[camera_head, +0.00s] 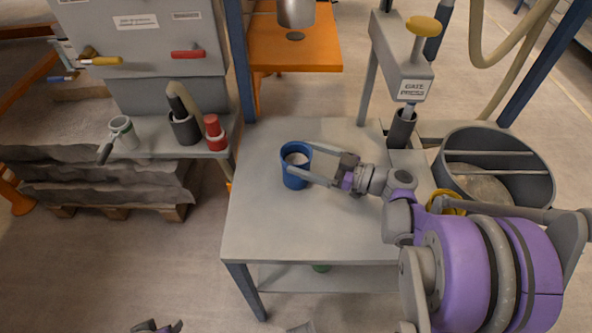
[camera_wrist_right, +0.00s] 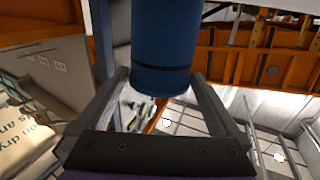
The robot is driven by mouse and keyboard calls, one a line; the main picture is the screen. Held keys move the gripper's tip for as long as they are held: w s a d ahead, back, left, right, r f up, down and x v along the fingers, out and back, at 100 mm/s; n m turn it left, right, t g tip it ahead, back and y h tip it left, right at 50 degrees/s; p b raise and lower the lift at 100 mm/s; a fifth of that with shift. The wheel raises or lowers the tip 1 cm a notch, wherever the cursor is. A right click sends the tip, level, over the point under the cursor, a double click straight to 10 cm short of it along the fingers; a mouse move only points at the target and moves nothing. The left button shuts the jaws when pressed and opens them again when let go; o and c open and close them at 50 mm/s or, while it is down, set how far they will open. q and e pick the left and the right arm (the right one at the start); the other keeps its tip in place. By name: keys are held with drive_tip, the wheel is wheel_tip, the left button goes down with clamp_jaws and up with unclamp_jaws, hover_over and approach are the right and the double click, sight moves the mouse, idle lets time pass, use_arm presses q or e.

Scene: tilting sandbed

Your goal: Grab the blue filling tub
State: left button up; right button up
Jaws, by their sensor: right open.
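The blue filling tub (camera_head: 294,178) stands upright on the grey table, with pale contents showing inside its rim. It also fills the top middle of the right wrist view (camera_wrist_right: 163,45), where a dark band rings it. My right gripper (camera_head: 301,160) reaches in from the right and is open, with its fingertips on either side of the tub. In the right wrist view the two fingers (camera_wrist_right: 160,75) flank the tub; whether either touches it is unclear. Only a small part of my left gripper (camera_head: 157,327) shows at the bottom edge, away from the table.
The grey table (camera_head: 270,235) is clear in front of the tub. A gate-labelled post with a yellow knob (camera_head: 424,26) rises at its back right. A large grey bin (camera_head: 540,190) stands to the right. An orange platform (camera_head: 315,50) is behind, and a red-handled panel (camera_head: 150,45) is at left.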

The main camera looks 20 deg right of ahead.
sight(284, 151)
drive_tip(key=x, duration=0.5)
drive_tip(key=shift+w+a, duration=0.3)
drive_tip(key=shift+r, duration=0.1)
clamp_jaws()
